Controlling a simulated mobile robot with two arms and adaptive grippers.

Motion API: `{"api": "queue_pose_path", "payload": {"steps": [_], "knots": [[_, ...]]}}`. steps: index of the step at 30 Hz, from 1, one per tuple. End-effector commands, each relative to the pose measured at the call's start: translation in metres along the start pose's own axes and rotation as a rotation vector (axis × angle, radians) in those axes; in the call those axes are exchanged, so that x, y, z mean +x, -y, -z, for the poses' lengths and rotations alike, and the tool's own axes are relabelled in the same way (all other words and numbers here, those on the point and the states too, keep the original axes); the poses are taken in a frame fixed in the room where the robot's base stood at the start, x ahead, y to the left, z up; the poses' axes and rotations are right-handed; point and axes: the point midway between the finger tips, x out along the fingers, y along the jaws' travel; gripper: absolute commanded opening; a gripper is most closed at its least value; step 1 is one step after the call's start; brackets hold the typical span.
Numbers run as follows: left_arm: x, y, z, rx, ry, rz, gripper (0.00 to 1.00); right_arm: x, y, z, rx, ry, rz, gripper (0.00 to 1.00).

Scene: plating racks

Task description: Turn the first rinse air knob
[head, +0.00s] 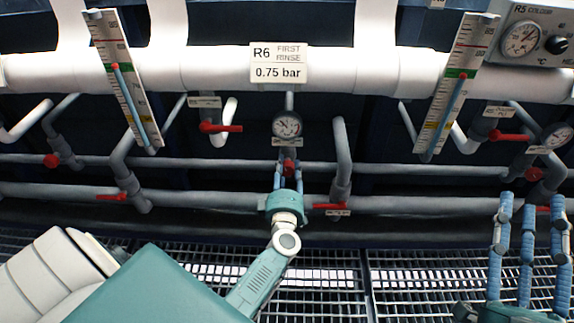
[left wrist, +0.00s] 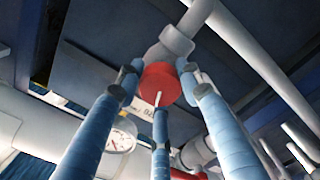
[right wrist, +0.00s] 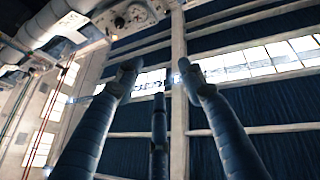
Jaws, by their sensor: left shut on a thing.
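The first rinse air knob is a round red knob with a white mark, seen close up in the left wrist view (left wrist: 160,85). In the head view the red knob (head: 289,167) is partly hidden by my fingers, below a round pressure gauge (head: 287,125). A sign (head: 278,65) reading "R6 FIRST RINSE 0.75 bar" is above. My left gripper (head: 288,172) has its three blue fingers closed around the knob. My right gripper (head: 527,208) is open and empty at the right, with fingers pointing up.
Red lever valves (head: 220,127) and (head: 333,207) are on grey pipes either side of the knob. A thermometer scale (head: 124,80) stands at the left and another scale (head: 455,85) at the right. A metal grating (head: 320,275) lies below the pipes.

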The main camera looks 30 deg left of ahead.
Motion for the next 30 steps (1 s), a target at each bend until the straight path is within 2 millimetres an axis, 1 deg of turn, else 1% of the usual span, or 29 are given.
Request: {"api": "queue_pose_path", "payload": {"steps": [3,5,14,15,17,18,26,30], "knots": [[-0.001,0.0,0.0,0.021,0.001,0.002,0.1,-0.001,-0.002,-0.015,-0.003,0.073,-0.004,0.4],[-0.001,0.001,-0.001,0.026,0.001,0.002,0.1,-0.001,-0.003,-0.02,-0.004,0.092,-0.005,0.4],[-0.001,0.001,-0.001,0.028,0.001,0.002,0.1,-0.002,-0.003,-0.022,-0.004,0.099,-0.005,0.4],[-0.001,0.001,-0.001,0.028,0.002,0.002,0.42,-0.002,-0.003,-0.022,-0.004,0.098,-0.005,0.4],[-0.001,0.001,-0.001,0.028,0.002,0.002,0.54,-0.002,-0.003,-0.022,-0.004,0.098,-0.005,0.4],[-0.001,0.001,-0.001,0.028,0.001,0.002,0.55,-0.002,-0.003,-0.022,-0.004,0.098,-0.005,0.4],[-0.001,0.001,-0.001,0.027,0.001,0.001,0.55,-0.002,-0.003,-0.022,-0.004,0.098,-0.005,0.4],[-0.013,0.002,-0.001,0.027,0.002,0.002,0.55,-0.002,-0.003,-0.022,-0.004,0.098,-0.004,0.4]]}}
